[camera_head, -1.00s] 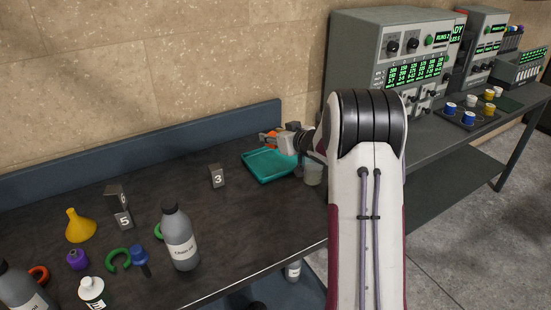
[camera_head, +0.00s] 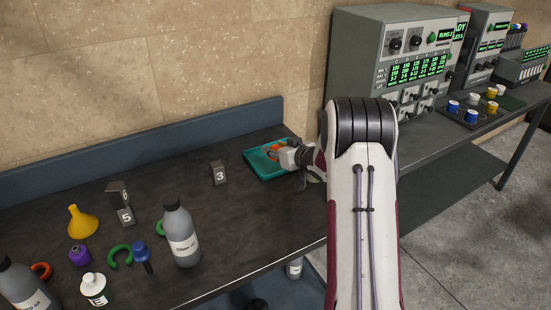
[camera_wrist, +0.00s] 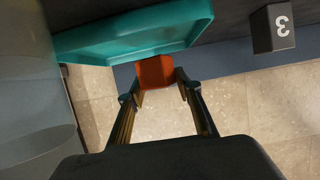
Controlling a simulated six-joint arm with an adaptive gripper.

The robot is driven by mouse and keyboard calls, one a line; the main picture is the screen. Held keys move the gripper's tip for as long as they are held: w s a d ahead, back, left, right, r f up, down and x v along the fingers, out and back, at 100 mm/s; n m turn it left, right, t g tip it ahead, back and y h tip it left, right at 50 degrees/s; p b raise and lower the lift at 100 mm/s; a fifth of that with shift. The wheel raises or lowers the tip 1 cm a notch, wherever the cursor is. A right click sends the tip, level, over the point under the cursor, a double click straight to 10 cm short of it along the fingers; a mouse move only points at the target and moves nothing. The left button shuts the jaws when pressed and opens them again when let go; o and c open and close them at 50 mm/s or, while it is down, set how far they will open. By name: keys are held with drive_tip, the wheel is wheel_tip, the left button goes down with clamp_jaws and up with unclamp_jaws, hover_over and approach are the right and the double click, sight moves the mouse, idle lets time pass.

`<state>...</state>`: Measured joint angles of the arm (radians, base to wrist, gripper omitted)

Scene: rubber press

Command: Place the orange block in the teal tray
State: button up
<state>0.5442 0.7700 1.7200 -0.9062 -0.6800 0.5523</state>
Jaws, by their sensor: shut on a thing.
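The teal tray (camera_head: 262,173) lies on the dark bench, left of my arm in the head view. Its rim (camera_wrist: 140,35) crosses the top of the wrist view. My gripper (camera_head: 277,150) is over the tray, shut on the orange block (camera_head: 271,148). In the wrist view the block (camera_wrist: 155,71) sits between the two fingertips of my gripper (camera_wrist: 157,85), in front of the tray's edge. I cannot tell whether the block touches the tray floor. My gripper hides part of the tray's right side.
A grey marker numbered 3 (camera_head: 218,173) stands left of the tray; it also shows in the wrist view (camera_wrist: 272,28). A large grey rounded thing (camera_wrist: 32,85) fills the wrist view's left. Bottles, including a grey one (camera_head: 180,232), and a yellow funnel (camera_head: 82,222) stand farther left.

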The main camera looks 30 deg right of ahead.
sight(275, 159)
drive_tip(key=shift+f, duration=0.2)
drive_tip(key=shift+f, duration=1.8)
drive_tip(key=shift+f, duration=0.1)
drive_tip(key=shift+c, duration=0.2)
drive_tip(key=o, duration=1.2)
